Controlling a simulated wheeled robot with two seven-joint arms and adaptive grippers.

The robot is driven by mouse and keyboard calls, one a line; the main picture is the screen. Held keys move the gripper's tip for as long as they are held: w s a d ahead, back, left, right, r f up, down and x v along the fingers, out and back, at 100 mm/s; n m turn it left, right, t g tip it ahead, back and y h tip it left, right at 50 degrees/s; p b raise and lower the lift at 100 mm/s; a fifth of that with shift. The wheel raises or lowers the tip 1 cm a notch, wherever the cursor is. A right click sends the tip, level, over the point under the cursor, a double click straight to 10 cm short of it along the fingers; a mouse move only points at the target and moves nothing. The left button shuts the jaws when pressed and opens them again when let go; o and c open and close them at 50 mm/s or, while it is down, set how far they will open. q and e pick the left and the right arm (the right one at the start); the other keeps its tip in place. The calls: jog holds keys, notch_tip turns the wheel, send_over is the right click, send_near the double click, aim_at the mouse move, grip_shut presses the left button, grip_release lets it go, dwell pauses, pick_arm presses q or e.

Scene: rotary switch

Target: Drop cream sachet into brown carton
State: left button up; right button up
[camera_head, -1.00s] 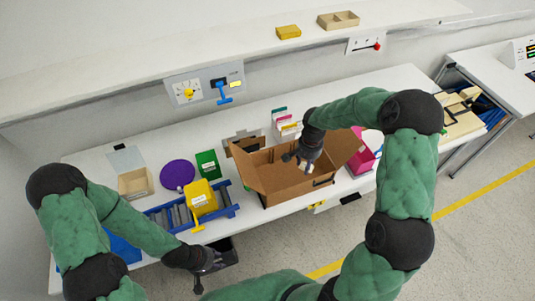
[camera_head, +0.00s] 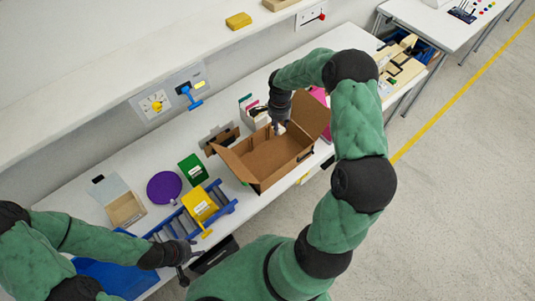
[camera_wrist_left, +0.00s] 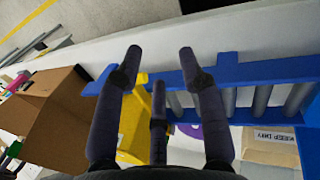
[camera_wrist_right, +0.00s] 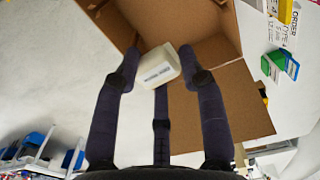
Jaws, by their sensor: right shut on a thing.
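The brown carton (camera_head: 262,163) stands open on the white table, its flaps spread outward. My right gripper (camera_head: 279,127) reaches down at the carton's back right part in the head view. In the right wrist view, my right gripper (camera_wrist_right: 160,74) is shut on the small cream sachet (camera_wrist_right: 159,68), which carries a printed label. The brown carton (camera_wrist_right: 207,62) lies beyond the sachet there. My left gripper (camera_wrist_left: 160,65) is open and empty near the table's front edge, beside the blue roller rack; it also shows in the head view (camera_head: 192,254).
A yellow bin (camera_head: 199,204) sits on the blue roller rack (camera_head: 226,208) left of the carton. A green box (camera_head: 192,170), a purple disc (camera_head: 164,187) and a small wooden box (camera_head: 125,210) stand behind it. A pink bin stands right of the carton.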

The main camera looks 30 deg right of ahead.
jog(key=shift+w+a+f, duration=0.1)
jog(key=shift+a+f, duration=0.05)
jog(key=shift+f, duration=0.4)
jog(key=shift+f+b, duration=1.05)
jog(key=shift+f, duration=1.45)
jog(key=o, duration=0.8)
jog(key=shift+r, duration=0.1)
notch_tip(320, 180, up, 12)
jog(key=shift+f, duration=0.1)
